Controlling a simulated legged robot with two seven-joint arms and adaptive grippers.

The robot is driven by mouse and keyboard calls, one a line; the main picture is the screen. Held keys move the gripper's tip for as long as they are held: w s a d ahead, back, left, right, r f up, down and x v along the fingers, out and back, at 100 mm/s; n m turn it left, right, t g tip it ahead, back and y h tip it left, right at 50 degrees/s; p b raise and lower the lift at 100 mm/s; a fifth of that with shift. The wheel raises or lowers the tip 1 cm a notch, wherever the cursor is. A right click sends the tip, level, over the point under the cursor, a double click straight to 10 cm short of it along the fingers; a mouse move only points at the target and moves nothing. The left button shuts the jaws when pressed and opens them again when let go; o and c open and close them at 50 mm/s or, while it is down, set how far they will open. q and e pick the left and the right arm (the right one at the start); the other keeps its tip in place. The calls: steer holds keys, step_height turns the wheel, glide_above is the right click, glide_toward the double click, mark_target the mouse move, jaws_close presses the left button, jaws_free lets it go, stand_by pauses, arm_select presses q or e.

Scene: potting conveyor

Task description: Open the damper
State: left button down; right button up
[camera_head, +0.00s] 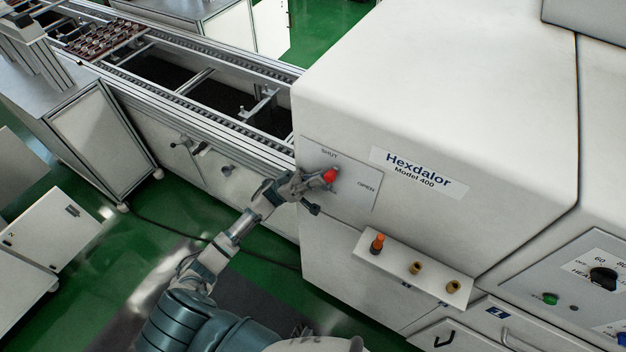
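The damper control is a pale plate (355,193) on the side of the white machine, marked SHUT at its upper left and OPEN at its right. A red knob (330,176) shows at the plate, just below the SHUT mark and well left of OPEN. My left gripper (313,190) is right at the knob, coming from the left. Its fingers cover the area beside the knob and hide the rest of the lever. I cannot tell whether they close on it. My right gripper is not in view.
The white Hexdalor machine (440,95) fills the right side. A small shelf (395,270) with an orange-topped fitting (377,243) and two brass ones juts out below the plate. A conveyor (200,85) runs into the machine from the upper left. Green floor lies open below.

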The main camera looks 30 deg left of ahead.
arm_select(q)
steer(key=shift+d+r+y+p, duration=0.2)
steer(key=shift+d+y+p, duration=0.3)
steer(key=shift+y, duration=0.5)
steer(key=shift+d+f+m+g+y+p, duration=0.15)
steer(key=shift+d+f+y+p, duration=0.2)
steer(key=shift+d+y+p, duration=0.4)
steer(key=shift+d+f+m+g+y+p, duration=0.1)
steer(key=shift+d+f+y+p, duration=0.4)
steer(key=shift+y+p, duration=0.45)
steer(key=shift+d+f+m+g+y+p, duration=0.15)
steer(key=shift+d+f+y+p, duration=0.1)
steer(key=shift+d+y+p, duration=0.6)
steer(key=shift+a+f, duration=0.1)
steer(key=shift+p, duration=0.3)
